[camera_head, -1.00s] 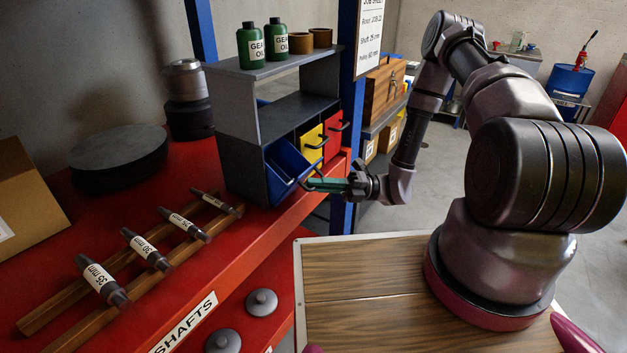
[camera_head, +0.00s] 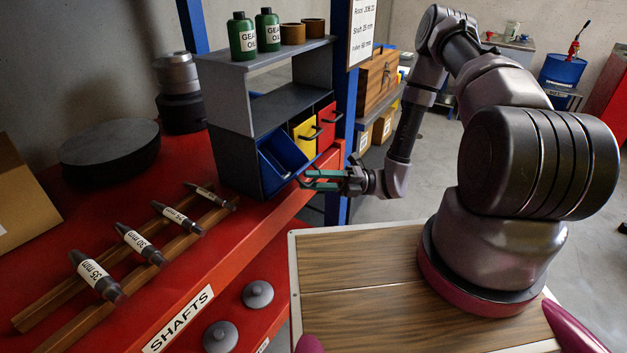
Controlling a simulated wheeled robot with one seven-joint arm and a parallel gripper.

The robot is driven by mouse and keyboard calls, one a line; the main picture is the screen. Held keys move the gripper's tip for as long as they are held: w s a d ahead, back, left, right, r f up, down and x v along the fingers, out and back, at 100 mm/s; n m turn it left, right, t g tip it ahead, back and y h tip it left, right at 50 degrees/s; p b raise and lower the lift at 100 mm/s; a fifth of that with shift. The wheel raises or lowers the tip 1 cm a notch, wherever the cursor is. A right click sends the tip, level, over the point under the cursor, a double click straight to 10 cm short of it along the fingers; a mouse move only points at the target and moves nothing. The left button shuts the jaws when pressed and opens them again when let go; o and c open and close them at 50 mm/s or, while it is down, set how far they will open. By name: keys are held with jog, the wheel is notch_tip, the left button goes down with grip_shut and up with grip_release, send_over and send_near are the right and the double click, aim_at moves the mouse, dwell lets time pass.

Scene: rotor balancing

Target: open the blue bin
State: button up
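The blue bin (camera_head: 286,152) sits in the lower left compartment of the grey shelf unit on the red bench. Its front is tilted outward and part of its inside shows. My gripper (camera_head: 307,179) is just right of the bin, by its dark front handle. Its two green fingers are apart, one above the other, with nothing visible held between them. Whether a fingertip touches the handle is too small to tell.
A yellow bin (camera_head: 305,137) and a red bin (camera_head: 327,125) stand beside the blue one, both with dark handles. Green oil bottles (camera_head: 242,37) stand on the shelf top. Labelled shafts (camera_head: 138,243) lie on wooden rails at the bench front. A blue post (camera_head: 345,110) rises close behind my gripper.

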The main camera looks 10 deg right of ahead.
jog(key=v, duration=1)
jog(key=shift+d, duration=0.4)
jog(key=shift+f, duration=0.1)
